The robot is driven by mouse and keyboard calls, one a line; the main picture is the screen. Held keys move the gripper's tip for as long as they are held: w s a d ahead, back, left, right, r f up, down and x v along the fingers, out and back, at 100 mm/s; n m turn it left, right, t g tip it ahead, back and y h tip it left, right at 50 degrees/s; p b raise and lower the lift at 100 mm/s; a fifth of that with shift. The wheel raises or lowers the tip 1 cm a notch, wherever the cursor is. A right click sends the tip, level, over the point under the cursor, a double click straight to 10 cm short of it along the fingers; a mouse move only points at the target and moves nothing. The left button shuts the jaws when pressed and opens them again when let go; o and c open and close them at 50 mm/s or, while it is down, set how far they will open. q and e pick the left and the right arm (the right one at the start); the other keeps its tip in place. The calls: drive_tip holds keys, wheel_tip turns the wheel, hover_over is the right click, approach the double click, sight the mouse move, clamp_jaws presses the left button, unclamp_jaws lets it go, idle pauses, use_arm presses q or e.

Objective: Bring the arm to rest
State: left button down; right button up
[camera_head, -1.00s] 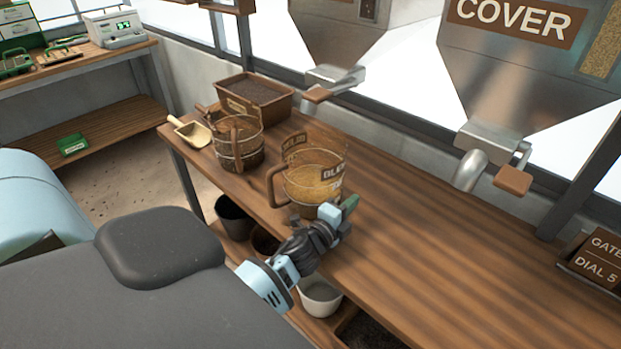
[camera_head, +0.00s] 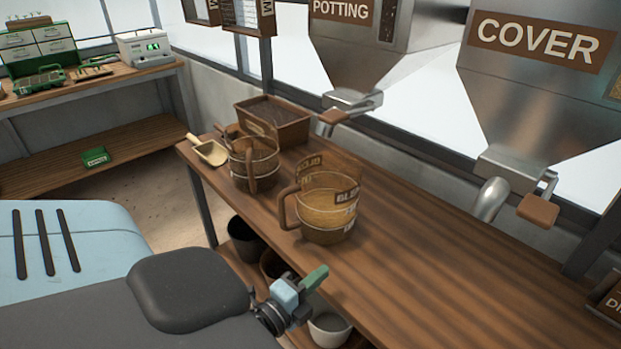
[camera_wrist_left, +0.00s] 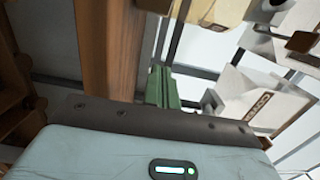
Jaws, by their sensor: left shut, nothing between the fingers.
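My left gripper (camera_head: 312,281) is low at the front edge of the wooden bench, below and in front of the large labelled jug, and apart from it. Its green fingers are together with nothing between them. In the left wrist view the green fingers (camera_wrist_left: 161,88) also show closed, with the bench's wooden edge (camera_wrist_left: 108,45) beside them. My right gripper does not show in either view.
The bench (camera_head: 420,265) holds the large jug (camera_head: 328,212), a smaller jug (camera_head: 255,165), a scoop (camera_head: 211,152) and a soil box (camera_head: 290,128). Hoppers with spouts (camera_head: 490,200) hang behind. Pots (camera_head: 328,328) stand on the lower shelf. The bench's right part is clear.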

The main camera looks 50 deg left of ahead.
use_arm(q)
drive_tip(key=shift+s+d, duration=0.1)
drive_tip(key=shift+s, duration=1.2)
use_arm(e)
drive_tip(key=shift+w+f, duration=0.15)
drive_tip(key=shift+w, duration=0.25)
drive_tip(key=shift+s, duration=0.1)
